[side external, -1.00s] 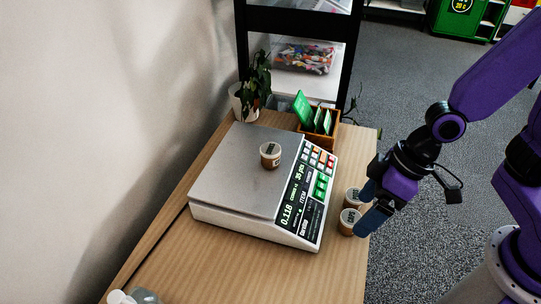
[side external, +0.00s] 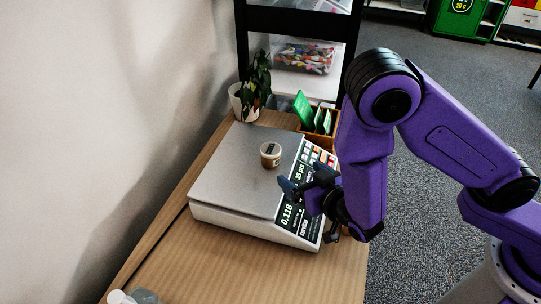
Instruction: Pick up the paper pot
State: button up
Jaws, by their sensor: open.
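A small brown paper pot (side external: 270,155) with a pale lid and a dark label stands upright on the steel plate of the scale (side external: 235,176). My gripper (side external: 286,188) is open and empty, over the right part of the scale near its display. Its fingers point left, a little to the right of and nearer the camera than the pot, apart from it. Other pots at the table's right edge are mostly hidden behind my gripper and wrist.
A potted plant (side external: 254,88) and a wooden box with green cards (side external: 316,116) stand behind the scale. A clear bottle (side external: 141,297) lies at the front left. The table front (side external: 250,275) is clear.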

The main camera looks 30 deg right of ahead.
send_near(270, 148)
jog(key=x, duration=0.4)
jog(key=shift+w+f, duration=0.1)
jog(key=shift+f, duration=0.05)
jog(key=shift+x, duration=2.75)
jog(key=shift+f, duration=0.1)
jog(key=c, duration=1.2)
jog(key=shift+c, duration=0.2)
jog(key=shift+r, duration=0.2)
notch_tip(270, 148, up, 10)
jog(key=shift+f, duration=0.15)
